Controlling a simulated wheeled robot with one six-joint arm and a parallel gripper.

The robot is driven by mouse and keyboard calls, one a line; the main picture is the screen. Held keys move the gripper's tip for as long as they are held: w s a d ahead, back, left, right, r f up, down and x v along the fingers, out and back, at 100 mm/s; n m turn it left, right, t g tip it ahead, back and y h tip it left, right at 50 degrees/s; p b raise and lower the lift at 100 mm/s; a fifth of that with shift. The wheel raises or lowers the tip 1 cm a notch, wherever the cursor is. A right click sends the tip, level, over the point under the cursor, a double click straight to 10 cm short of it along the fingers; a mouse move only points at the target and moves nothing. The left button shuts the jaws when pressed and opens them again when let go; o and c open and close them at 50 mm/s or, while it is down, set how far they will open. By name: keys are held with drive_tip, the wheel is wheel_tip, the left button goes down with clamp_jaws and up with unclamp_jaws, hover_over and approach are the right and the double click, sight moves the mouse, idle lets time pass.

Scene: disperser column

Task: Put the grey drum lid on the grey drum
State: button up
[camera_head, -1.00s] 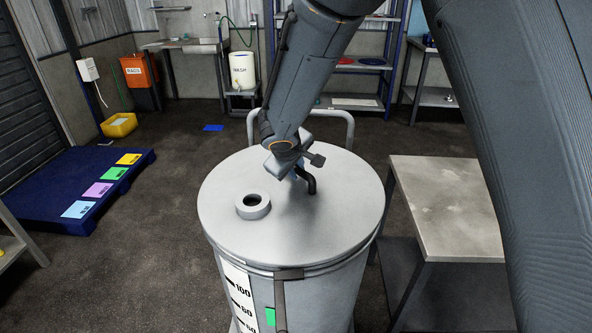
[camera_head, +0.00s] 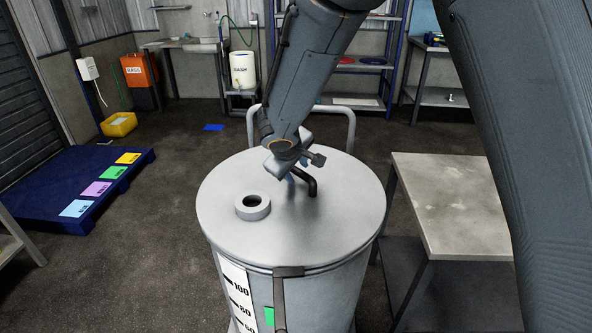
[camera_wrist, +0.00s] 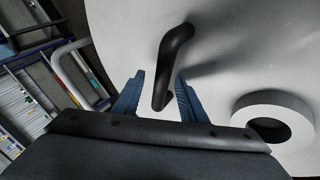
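The grey drum lid (camera_head: 290,235) lies on top of the grey drum (camera_head: 340,295) and covers its opening, looking level. The lid has a black bent handle (camera_head: 307,182) and a raised grey ring with a hole (camera_head: 253,206). My gripper (camera_head: 297,173) is over the lid at the handle. In the wrist view my gripper (camera_wrist: 158,97) is open, one blue finger on each side of the black handle (camera_wrist: 172,62), with gaps visible between handle and fingers. The lid also fills much of the wrist view (camera_wrist: 250,45).
A grey-topped table (camera_head: 450,205) stands right of the drum. A blue pallet (camera_head: 50,185) with coloured labels is on the left. A grey push handle (camera_head: 350,125) rises behind the drum.

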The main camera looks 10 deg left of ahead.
drive_tip(key=shift+s+f, duration=0.1)
drive_tip(key=v, duration=0.7)
drive_tip(key=shift+r+b, duration=0.35)
drive_tip(key=shift+r, duration=0.05)
drive_tip(key=shift+s, duration=0.15)
